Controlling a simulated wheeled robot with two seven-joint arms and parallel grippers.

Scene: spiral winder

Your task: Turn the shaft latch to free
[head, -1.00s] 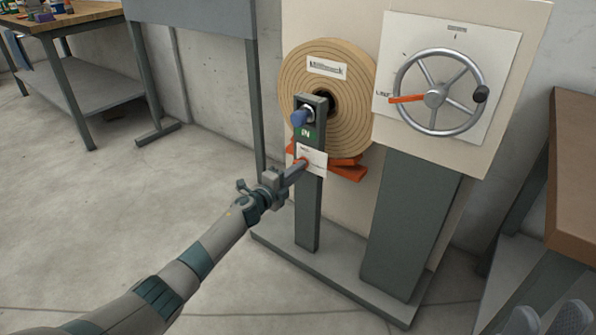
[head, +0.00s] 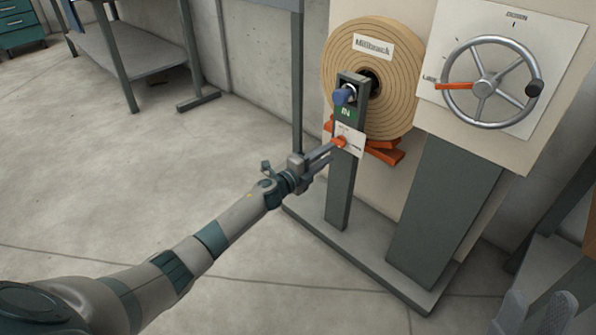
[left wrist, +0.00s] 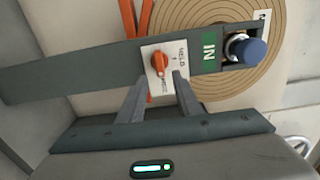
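The shaft latch is a small orange knob (left wrist: 160,63) on a white plate (left wrist: 180,54) with lettering, fixed to a grey upright post (head: 342,190). In the head view the latch (head: 340,142) shows just beyond my left gripper (head: 332,150). In the left wrist view my left gripper (left wrist: 160,79) is open, its two fingertips on either side of the knob's lower end. I cannot tell whether they touch it. The knob's pointer is close to upright in that view, tilted slightly. Grey shapes at the lower right of the head view may be my right gripper (head: 540,315); its state is unclear.
Above the latch are a green IN label (left wrist: 209,50) and a blue-capped shaft end (left wrist: 250,50). A large tan roll (head: 398,110) is behind the post, with orange arms beneath. A spoked handwheel (head: 484,88) is at the right.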

